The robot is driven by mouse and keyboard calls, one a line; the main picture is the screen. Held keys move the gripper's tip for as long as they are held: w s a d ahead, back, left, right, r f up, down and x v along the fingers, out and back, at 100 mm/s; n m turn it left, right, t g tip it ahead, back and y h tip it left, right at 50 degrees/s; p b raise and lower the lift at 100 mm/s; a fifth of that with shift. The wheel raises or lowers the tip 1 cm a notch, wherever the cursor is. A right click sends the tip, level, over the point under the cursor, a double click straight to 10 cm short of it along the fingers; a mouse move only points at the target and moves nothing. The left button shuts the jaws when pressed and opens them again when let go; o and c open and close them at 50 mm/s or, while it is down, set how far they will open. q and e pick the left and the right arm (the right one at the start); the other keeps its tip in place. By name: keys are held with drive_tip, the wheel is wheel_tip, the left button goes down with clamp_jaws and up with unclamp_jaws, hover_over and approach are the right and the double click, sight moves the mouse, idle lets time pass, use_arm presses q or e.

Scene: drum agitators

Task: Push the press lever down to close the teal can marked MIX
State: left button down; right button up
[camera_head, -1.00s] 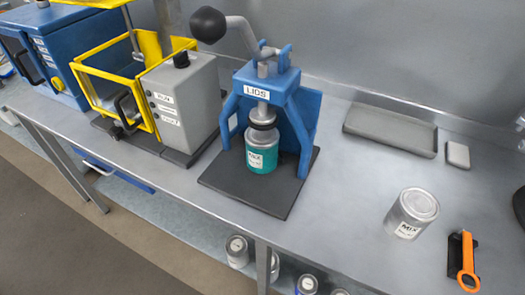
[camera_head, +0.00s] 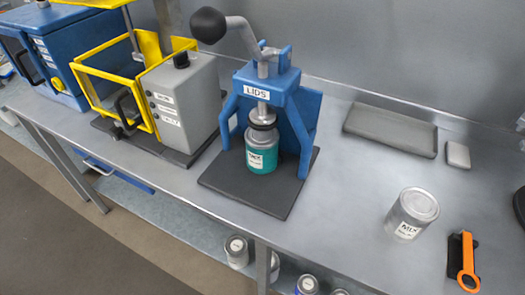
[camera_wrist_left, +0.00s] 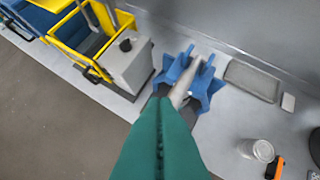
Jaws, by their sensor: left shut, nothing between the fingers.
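The teal can marked MIX (camera_head: 262,157) stands upright on the dark base of the blue press labelled LIDS (camera_head: 268,82), directly under its plunger (camera_head: 263,118). The press lever (camera_head: 243,32) is raised, angling up and left to a black ball knob (camera_head: 208,25). In the left wrist view my left gripper (camera_wrist_left: 168,102), teal with a dark seam, is shut and fills the lower middle. The grey lever (camera_wrist_left: 181,84) and blue press (camera_wrist_left: 203,90) show beyond it; the knob and can are hidden there. No gripper shows in the head view. My right gripper is out of view.
Left of the press stand a grey control box (camera_head: 186,100) and a yellow-framed machine (camera_head: 100,75). On the right are a grey tray (camera_head: 390,130), a silver MIX can (camera_head: 412,214) and an orange-handled tool (camera_head: 466,262). The bench front beside the press is clear.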

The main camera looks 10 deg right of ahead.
sight(199, 28)
use_arm(q)
drive_tip(key=shift+f, duration=0.25)
idle(0.4)
drive_tip(key=shift+f+b, duration=0.55)
drive_tip(key=shift+f, duration=0.35)
drive_tip(key=shift+s+a+f+b, duration=0.15)
drive_tip(key=shift+s+f+b, duration=0.05)
drive_tip(key=shift+f+b, duration=0.25)
drive_tip(key=shift+s+a+f+b, duration=0.1)
drive_tip(key=shift+s+f+b, duration=0.1)
drive_tip(key=shift+f+b, duration=0.15)
drive_tip(key=shift+f, duration=0.2)
drive_tip(key=shift+s+a+f+b, duration=0.15)
drive_tip(key=shift+f+b, duration=0.2)
drive_tip(key=shift+f, duration=0.1)
drive_tip(key=shift+s+a+f+b, duration=0.1)
drive_tip(key=shift+s+f+b, duration=0.05)
drive_tip(key=shift+f+b, duration=0.25)
